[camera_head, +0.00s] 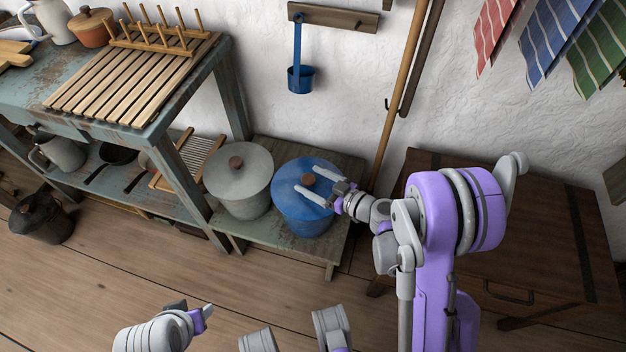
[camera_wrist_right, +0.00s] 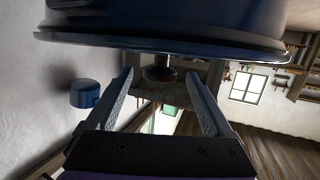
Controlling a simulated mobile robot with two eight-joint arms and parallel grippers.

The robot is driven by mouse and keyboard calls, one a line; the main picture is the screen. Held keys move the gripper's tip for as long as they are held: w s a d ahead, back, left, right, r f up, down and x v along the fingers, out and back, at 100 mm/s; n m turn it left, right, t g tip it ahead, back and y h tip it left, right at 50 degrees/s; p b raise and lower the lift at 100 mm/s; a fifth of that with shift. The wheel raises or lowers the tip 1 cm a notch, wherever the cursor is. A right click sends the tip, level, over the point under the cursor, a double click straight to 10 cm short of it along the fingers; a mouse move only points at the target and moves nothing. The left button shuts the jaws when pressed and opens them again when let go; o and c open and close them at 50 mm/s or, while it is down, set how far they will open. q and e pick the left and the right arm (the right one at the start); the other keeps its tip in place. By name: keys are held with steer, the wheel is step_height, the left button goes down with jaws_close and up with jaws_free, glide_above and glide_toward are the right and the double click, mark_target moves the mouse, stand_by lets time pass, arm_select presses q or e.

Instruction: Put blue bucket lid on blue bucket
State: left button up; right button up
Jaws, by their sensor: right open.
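The blue bucket (camera_head: 306,225) stands upright on a low wooden shelf. The blue bucket lid (camera_head: 287,181) covers its top, with a brown knob (camera_head: 308,179) in the middle. My right gripper (camera_head: 316,184) is open above the lid, with its two fingers around the knob. In the right wrist view, the dark blue lid (camera_wrist_right: 160,42) fills the top edge and the knob (camera_wrist_right: 158,73) shows between the open fingers (camera_wrist_right: 163,85). Whether a finger touches the knob I cannot tell.
A grey lidded pot (camera_head: 240,190) stands close left of the blue bucket. A wooden chest (camera_head: 500,255) stands to the right. A broom handle (camera_head: 400,85) leans on the wall behind, and a blue ladle (camera_head: 300,78) hangs above. The floor (camera_head: 100,285) in front is clear.

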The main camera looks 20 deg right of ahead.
arm_select(q)
steer(key=shift+p+v, duration=0.75)
steer(key=shift+p, duration=0.1)
arm_select(e)
steer(key=v, duration=1.1)
arm_select(q)
steer(key=shift+w, duration=0.15)
arm_select(e)
steer(key=shift+w+a, duration=0.1)
steer(key=s+a+m+g+h, duration=0.2)
steer(key=s+a+m+g, duration=0.1)
steer(key=s+a+g, duration=0.35)
steer(key=s+d+r+m+g+h, duration=0.1)
steer(key=s+r+m+h, duration=0.15)
steer(key=s, duration=0.35)
steer(key=s+d+r+m+g+h, duration=0.1)
steer(key=s+d+r+h, duration=0.1)
steer(key=s+h, duration=0.3)
arm_select(q)
step_height(320, 180, up, 27)
steer(key=t+p, duration=0.1)
steer(key=p, duration=2.2)
steer(key=shift+w+p, duration=0.4)
steer(key=shift+w, duration=0.1)
arm_select(e)
step_height(320, 180, up, 27)
steer(key=shift+w+a+f+t+y, duration=0.15)
steer(key=shift+w+f+t+y, duration=0.05)
steer(key=shift+w+t+y, duration=0.2)
